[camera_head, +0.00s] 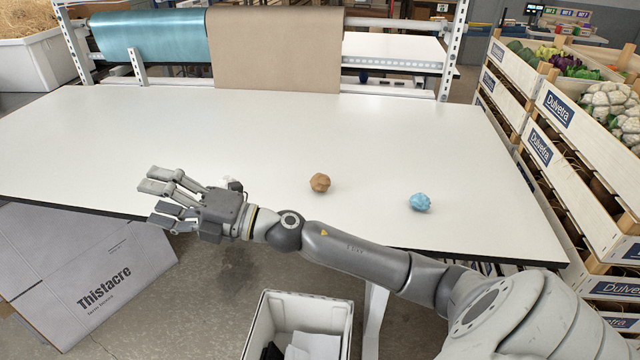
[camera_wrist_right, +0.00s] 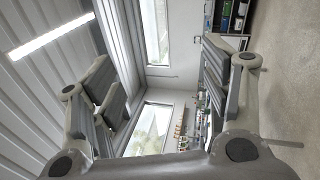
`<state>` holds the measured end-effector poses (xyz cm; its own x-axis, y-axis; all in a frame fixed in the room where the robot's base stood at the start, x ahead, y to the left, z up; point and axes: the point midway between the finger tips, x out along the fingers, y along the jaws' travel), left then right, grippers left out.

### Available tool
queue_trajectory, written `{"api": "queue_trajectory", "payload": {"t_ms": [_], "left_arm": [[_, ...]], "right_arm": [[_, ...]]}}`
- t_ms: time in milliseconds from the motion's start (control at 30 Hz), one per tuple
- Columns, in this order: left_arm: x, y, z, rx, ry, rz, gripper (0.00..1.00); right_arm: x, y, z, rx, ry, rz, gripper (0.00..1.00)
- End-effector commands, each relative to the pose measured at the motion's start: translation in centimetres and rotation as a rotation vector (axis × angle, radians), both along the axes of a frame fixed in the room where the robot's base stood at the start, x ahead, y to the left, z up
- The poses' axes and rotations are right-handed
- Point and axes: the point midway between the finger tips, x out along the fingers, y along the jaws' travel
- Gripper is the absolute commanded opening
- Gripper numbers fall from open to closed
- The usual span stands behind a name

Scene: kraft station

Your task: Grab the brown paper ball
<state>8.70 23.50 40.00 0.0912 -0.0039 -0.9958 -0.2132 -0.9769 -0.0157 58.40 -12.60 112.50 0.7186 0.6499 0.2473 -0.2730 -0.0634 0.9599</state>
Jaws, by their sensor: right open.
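In the right wrist view the open fingers (camera_wrist_right: 160,105) frame only a wall and windows; no ball shows there. A small white scrap (camera_head: 229,180) lies just behind the gripper, partly hidden by it. My left gripper does not show.
A blue paper ball (camera_head: 420,202) lies right of the brown one. Paper rolls (camera_head: 275,50) hang at the back. A white bin (camera_head: 254,325) and a Thistacre carton (camera_head: 80,270) stand in front below the table. Vegetable crates (camera_head: 565,150) line the right side.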

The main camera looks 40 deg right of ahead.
Motion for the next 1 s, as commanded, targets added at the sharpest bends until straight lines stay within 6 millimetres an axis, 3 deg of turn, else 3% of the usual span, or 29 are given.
{"api": "queue_trajectory", "payload": {"t_ms": [167,267,367,467,567,700,800,900,1000], "left_arm": [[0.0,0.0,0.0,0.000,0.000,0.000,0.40],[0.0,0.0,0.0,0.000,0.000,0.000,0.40],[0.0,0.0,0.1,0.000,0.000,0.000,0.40],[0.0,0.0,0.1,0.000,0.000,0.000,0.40],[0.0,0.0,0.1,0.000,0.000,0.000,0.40],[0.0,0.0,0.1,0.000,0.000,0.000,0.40],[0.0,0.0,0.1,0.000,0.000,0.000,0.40],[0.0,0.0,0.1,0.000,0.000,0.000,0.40],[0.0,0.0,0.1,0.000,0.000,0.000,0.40]], "right_arm": [[0.2,0.1,-0.9,-0.380,-0.116,0.169,0.71],[0.5,-1.4,-2.3,-0.598,-0.134,0.245,0.71],[0.9,-4.4,-3.9,-0.817,-0.117,0.302,0.71],[1.3,-8.9,-5.2,-1.029,-0.063,0.341,0.71],[1.3,-14.5,-5.8,-1.229,0.030,0.361,0.71],[0.3,-23.4,-5.5,-1.459,0.212,0.359,0.71],[-1.1,-29.0,-4.6,-1.570,0.350,0.346,0.71],[-2.7,-33.1,-3.7,-1.637,0.467,0.334,0.71],[-3.8,-35.6,-3.1,-1.671,0.545,0.324,0.71]]}}
